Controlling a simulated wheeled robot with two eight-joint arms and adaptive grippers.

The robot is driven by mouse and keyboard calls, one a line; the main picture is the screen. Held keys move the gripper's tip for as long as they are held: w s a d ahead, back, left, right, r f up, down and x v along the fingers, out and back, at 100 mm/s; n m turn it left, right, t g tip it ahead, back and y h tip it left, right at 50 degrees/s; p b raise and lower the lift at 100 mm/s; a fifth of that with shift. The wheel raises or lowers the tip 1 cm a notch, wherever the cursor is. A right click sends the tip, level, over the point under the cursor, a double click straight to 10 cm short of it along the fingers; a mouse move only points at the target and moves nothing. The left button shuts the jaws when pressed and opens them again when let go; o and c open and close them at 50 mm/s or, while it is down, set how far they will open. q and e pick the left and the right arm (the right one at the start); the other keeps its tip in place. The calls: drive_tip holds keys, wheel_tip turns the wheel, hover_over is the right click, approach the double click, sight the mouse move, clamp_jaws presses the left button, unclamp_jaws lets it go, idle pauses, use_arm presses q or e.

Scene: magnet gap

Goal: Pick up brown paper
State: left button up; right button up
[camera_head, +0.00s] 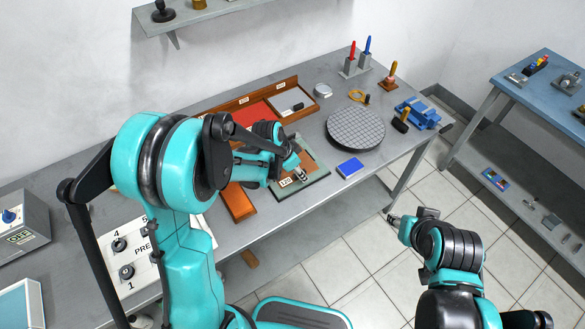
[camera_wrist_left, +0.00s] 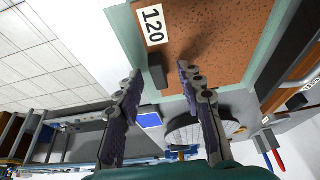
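The brown paper (camera_wrist_left: 205,35) is a speckled brown sheet with a white "120" label, lying on a grey-green board (camera_wrist_left: 272,45). In the head view the paper (camera_head: 310,160) is partly hidden by my left arm. My left gripper (camera_wrist_left: 161,80) is open at the paper's edge, its fingers spread to either side of a small dark block (camera_wrist_left: 157,72) there. In the head view my left gripper (camera_head: 300,176) is low over the board; contact cannot be told. My right gripper (camera_head: 393,219) is off the table's front right, away from the paper; its fingers are too small to judge.
A blue box (camera_head: 350,167) and a round gridded plate (camera_head: 356,127) stand right of the board. A wooden tray (camera_head: 262,97) lies behind it. A blue vise (camera_head: 423,115) is at the right end. The table's front edge is close to the board.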

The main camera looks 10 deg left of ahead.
use_arm(q)
drive_tip(key=shift+r, duration=0.1)
clamp_jaws()
drive_tip(key=shift+r, duration=0.1)
